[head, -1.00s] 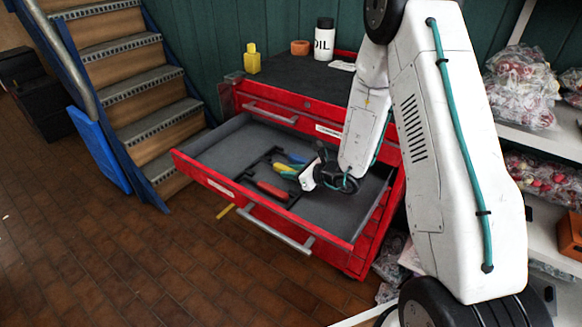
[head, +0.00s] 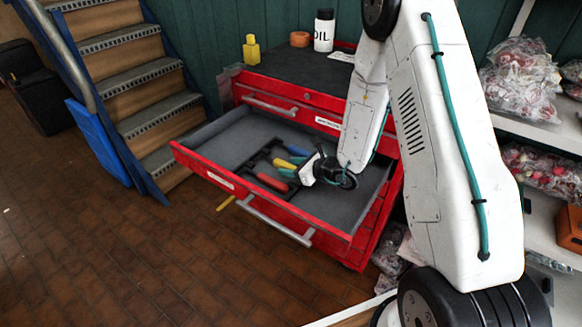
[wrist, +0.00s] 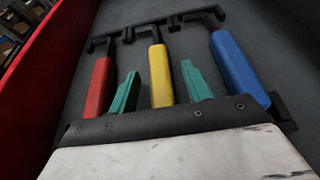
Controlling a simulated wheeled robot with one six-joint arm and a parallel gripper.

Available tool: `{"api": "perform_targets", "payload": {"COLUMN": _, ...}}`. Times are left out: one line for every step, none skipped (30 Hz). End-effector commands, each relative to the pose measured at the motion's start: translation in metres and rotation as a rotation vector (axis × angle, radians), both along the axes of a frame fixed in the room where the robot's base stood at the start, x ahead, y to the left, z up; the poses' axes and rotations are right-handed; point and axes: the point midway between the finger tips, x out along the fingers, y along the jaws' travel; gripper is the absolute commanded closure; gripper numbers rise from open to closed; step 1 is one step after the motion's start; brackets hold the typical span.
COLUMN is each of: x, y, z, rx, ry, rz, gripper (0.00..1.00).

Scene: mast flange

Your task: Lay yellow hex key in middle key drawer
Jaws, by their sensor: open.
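The yellow hex key (wrist: 160,75) lies in the open drawer (head: 225,142), its yellow handle between a red-handled key (wrist: 99,87) on the left and a blue-handled key (wrist: 239,68) on the right in the wrist view. The yellow handle also shows in the head view (head: 284,163). My gripper (wrist: 160,88) is open, with one green finger on each side of the yellow handle. I see a gap to each finger. The near end of the handle is hidden behind my gripper's body. The open drawer sits below a shut top drawer (head: 268,105).
Black bars (wrist: 102,45) lie around the keys. The drawer's red wall (wrist: 45,75) is at left in the wrist view. On the cabinet top stand an oil bottle (head: 324,31) and a yellow bottle (head: 251,50). A yellow thing (head: 225,203) shows below the drawer. The drawer's left part is clear.

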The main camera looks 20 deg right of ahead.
Motion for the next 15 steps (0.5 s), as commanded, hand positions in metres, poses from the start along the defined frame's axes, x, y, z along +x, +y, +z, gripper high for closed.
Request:
{"api": "perform_targets", "payload": {"x": -0.001, "y": -0.001, "z": 0.001, "rx": 0.000, "ry": 0.000, "rz": 0.000, "gripper": 0.51}}
{"api": "perform_targets", "payload": {"x": -0.002, "y": -0.002, "z": 0.001, "rx": 0.000, "ry": 0.000, "rz": -0.001, "gripper": 0.51}}
{"api": "perform_targets", "payload": {"x": -0.005, "y": -0.004, "z": 0.003, "rx": 0.000, "ry": 0.000, "rz": -0.001, "gripper": 0.51}}
{"api": "perform_targets", "payload": {"x": -0.007, "y": -0.006, "z": 0.004, "rx": -0.001, "ry": 0.000, "rz": -0.002, "gripper": 0.51}}
{"api": "perform_targets", "payload": {"x": -0.010, "y": -0.009, "z": 0.006, "rx": -0.001, "ry": -0.001, "rz": -0.003, "gripper": 0.51}}
{"api": "perform_targets", "payload": {"x": -0.016, "y": -0.013, "z": 0.009, "rx": 0.000, "ry": 0.000, "rz": -0.004, "gripper": 0.51}}
{"api": "perform_targets", "payload": {"x": -0.020, "y": -0.016, "z": 0.011, "rx": 0.000, "ry": 0.000, "rz": -0.003, "gripper": 0.51}}
{"api": "perform_targets", "payload": {"x": -0.024, "y": -0.019, "z": 0.013, "rx": 0.000, "ry": 0.000, "rz": -0.004, "gripper": 0.51}}
{"api": "perform_targets", "payload": {"x": -0.029, "y": -0.023, "z": 0.015, "rx": 0.000, "ry": 0.000, "rz": -0.004, "gripper": 0.51}}
{"api": "perform_targets", "payload": {"x": -0.033, "y": -0.026, "z": 0.018, "rx": 0.000, "ry": 0.000, "rz": -0.004, "gripper": 0.51}}
{"api": "perform_targets", "payload": {"x": -0.037, "y": -0.028, "z": 0.020, "rx": 0.000, "ry": 0.000, "rz": -0.004, "gripper": 0.51}}
{"api": "perform_targets", "payload": {"x": -0.042, "y": -0.031, "z": 0.022, "rx": 0.001, "ry": 0.000, "rz": -0.004, "gripper": 0.51}}
{"api": "perform_targets", "payload": {"x": -0.045, "y": -0.034, "z": 0.023, "rx": 0.000, "ry": -0.001, "rz": -0.003, "gripper": 0.51}}
{"api": "perform_targets", "payload": {"x": -0.048, "y": -0.036, "z": 0.025, "rx": 0.000, "ry": -0.001, "rz": -0.003, "gripper": 0.51}}
{"api": "perform_targets", "payload": {"x": -0.051, "y": -0.038, "z": 0.027, "rx": 0.000, "ry": -0.001, "rz": -0.002, "gripper": 0.51}}
